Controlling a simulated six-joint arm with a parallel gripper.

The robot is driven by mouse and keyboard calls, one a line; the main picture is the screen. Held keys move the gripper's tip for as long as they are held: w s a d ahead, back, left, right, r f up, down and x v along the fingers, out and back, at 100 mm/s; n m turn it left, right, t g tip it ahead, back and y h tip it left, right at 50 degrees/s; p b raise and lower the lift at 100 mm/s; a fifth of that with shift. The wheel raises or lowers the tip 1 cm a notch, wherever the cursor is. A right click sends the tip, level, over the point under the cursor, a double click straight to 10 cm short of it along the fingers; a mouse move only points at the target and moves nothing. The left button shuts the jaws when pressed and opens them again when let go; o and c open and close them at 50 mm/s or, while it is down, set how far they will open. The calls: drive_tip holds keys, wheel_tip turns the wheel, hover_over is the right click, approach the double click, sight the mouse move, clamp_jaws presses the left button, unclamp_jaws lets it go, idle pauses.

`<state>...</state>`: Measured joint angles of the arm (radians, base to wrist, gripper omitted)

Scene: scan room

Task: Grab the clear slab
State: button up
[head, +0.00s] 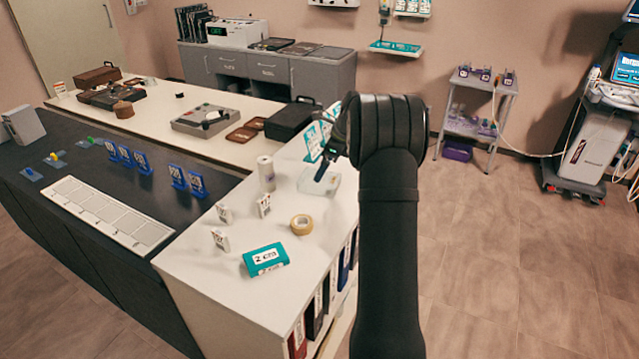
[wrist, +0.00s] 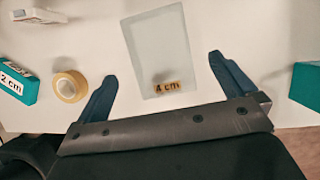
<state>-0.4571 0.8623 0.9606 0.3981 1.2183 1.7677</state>
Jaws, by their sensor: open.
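The clear slab (wrist: 157,50) lies on the white counter top in the wrist view, a pale see-through rectangle with a "4 cm" label at its near end. In the head view the slab (head: 332,184) shows partly, behind my gripper. My gripper (wrist: 165,72) is open, with one dark blue finger on each side of the slab's near end. In the head view my gripper (head: 325,165) points down over the slab; my arm hides part of that area. I cannot tell the height of the fingertips.
A tan tape roll (wrist: 69,86) and a teal "2 cm" block (wrist: 14,84) lie left of my gripper. Another teal object (wrist: 306,84) is at the right. A white roll (head: 266,173) and small white labelled blocks (head: 264,206) stand on the counter (head: 199,252).

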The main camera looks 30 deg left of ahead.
drive_tip(key=shift+x, duration=3.2)
drive_tip(key=shift+d, duration=0.1)
drive_tip(key=c, duration=1.4)
drive_tip(key=shift+o, duration=0.2)
drive_tip(key=shift+r, duration=0.1)
